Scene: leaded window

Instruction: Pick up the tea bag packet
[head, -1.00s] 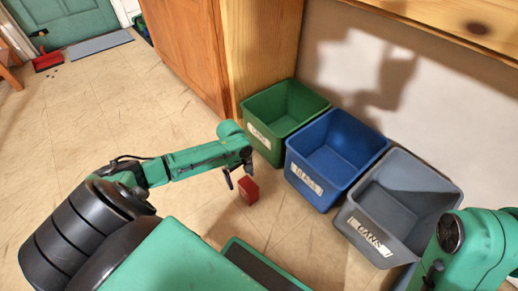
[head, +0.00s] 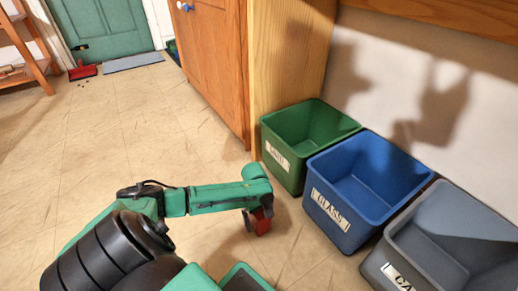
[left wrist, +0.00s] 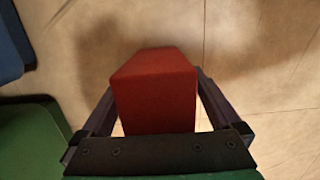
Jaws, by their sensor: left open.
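A small red box, likely the tea bag packet, stands on the floor in front of the bins (head: 263,226). In the left wrist view the red packet (left wrist: 155,90) fills the space between the fingers. My left gripper (head: 257,218) points down over it, with one dark finger on each side. The gripper (left wrist: 154,100) is open, with a narrow gap showing at least on the left side. The gripper partly hides the packet in the head view. My right gripper is not in view.
Green (head: 310,145), blue (head: 335,225) and grey (head: 400,270) bins stand along the wall at right, close to the packet. A wooden cabinet (head: 215,70) is behind. A red dustpan (head: 83,71) lies near the green door. The floor at left is clear.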

